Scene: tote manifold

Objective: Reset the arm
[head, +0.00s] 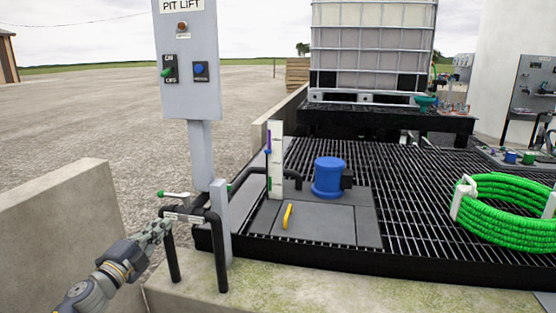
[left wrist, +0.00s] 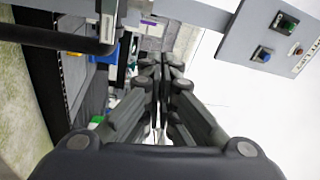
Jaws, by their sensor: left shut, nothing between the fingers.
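My left gripper (head: 160,232) is at the lower left of the head view, beside the black pipe stand (head: 217,252). Its arm comes in from the lower left corner. In the left wrist view the gripper's fingers (left wrist: 165,75) are together, with nothing between them. I cannot tell whether the fingertips touch the pipe. A green-handled valve lever (head: 175,194) sits on the pipe just above the gripper. My right gripper does not show in either view.
A grey control box (head: 187,85) stands on a post above the pipe. A concrete wall (head: 55,215) is at left. A black grating (head: 420,220) holds a blue motor (head: 328,178), a yellow handle (head: 287,216) and a green hose coil (head: 500,240). A caged tank (head: 370,45) stands behind.

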